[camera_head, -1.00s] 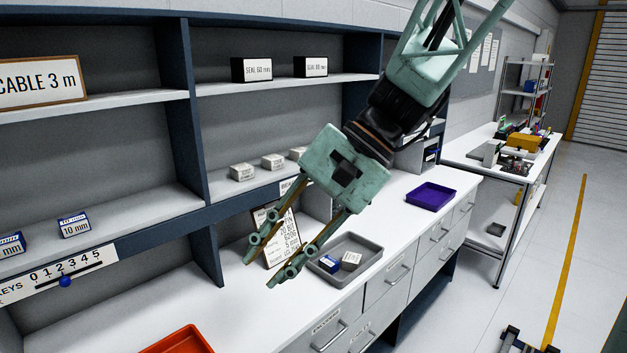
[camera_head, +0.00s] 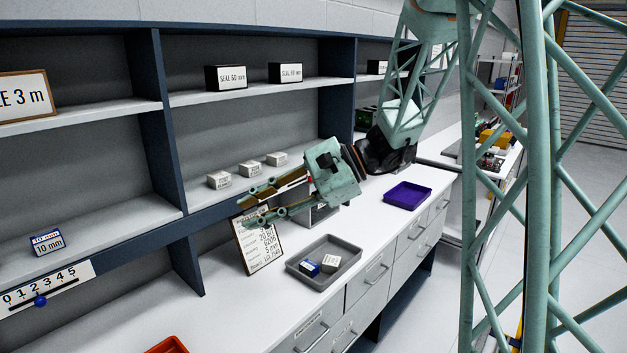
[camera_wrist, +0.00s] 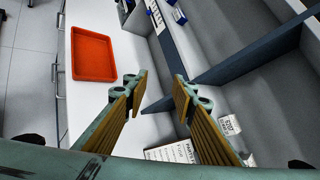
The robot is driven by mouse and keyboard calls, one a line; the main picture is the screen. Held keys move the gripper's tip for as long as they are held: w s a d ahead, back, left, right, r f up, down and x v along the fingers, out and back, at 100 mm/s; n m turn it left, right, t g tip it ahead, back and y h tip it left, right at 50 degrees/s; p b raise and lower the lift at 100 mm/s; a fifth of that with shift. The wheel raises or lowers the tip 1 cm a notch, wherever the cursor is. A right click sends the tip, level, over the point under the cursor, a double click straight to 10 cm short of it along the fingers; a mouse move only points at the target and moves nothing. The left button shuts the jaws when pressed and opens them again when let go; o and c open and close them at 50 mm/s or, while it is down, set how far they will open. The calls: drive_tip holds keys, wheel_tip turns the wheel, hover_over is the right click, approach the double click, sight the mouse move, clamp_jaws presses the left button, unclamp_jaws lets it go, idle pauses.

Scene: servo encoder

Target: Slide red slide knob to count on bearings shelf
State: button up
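My gripper (camera_head: 246,211) is open and empty in front of the shelf edge of the middle bay, pointing left. In the wrist view its two fingers (camera_wrist: 156,84) are apart with nothing between them. Several small white boxes (camera_head: 249,168) stand on the middle bay's lower shelf (camera_head: 195,198), just behind the gripper. The count scale on that shelf's front edge is mostly hidden behind my gripper, and I cannot make out the red knob clearly. A scale numbered 0 to 5 (camera_head: 45,288) with a blue knob (camera_head: 40,300) is on the left bay's edge.
A framed list (camera_head: 262,247) leans below the gripper. A grey tray (camera_head: 345,250) with two small boxes, a purple tray (camera_head: 407,195) and a red tray (camera_wrist: 92,55) sit on the white counter. A blue upright divider (camera_head: 187,265) stands left of the list.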

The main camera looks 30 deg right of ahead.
drive_tip(key=w+d+f+m+t+p, duration=0.1)
drive_tip(key=w+d+m+t, duration=0.2)
drive_tip(key=w+d, duration=0.45)
drive_tip(key=m+t+h+p, duration=0.3)
drive_tip(key=m+t+h, duration=0.2)
drive_tip(key=m+t, duration=0.5)
approach(309, 179)
drive_tip(key=s+d+m+g, duration=0.1)
drive_tip(key=s+d, duration=0.2)
drive_tip(key=s, duration=0.1)
drive_tip(key=shift+s+d+r, duration=0.1)
drive_tip(key=shift+s+r, duration=0.05)
drive_tip(key=shift+r, duration=0.15)
drive_tip(key=x, duration=1.4)
drive_tip(key=shift+p, duration=0.35)
drive_tip(key=shift+s, duration=0.15)
clamp_jaws()
